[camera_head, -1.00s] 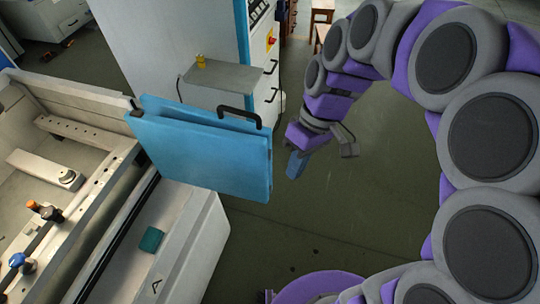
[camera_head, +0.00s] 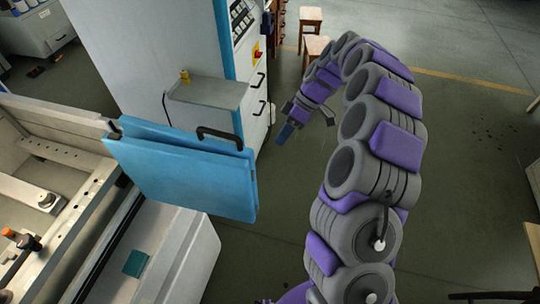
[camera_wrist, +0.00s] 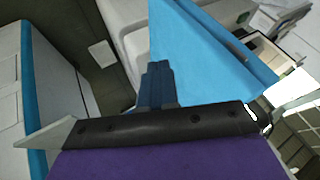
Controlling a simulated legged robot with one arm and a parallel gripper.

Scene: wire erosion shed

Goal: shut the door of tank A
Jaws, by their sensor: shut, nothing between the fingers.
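The door of tank A is a thick blue panel (camera_head: 180,172) with a black handle (camera_head: 220,136) on its top edge. It stands open, sticking out from the pale tank (camera_head: 62,152) at the left of the head view. The blue panel also fills the upper middle of the wrist view (camera_wrist: 205,50). My gripper (camera_head: 285,133) is beyond the door's free end and to its right, apart from it in the head view. Its blue fingers (camera_wrist: 157,85) are shut and empty, and they overlap the panel's lower edge in the wrist view. I cannot tell the exact gap there.
A tall white and blue cabinet (camera_head: 150,60) with a grey shelf (camera_head: 207,104) stands behind the door. A white box-like base (camera_head: 185,250) with a teal pad (camera_head: 135,264) is below it. Wooden stools (camera_head: 311,20) stand at the back. The floor at right is open.

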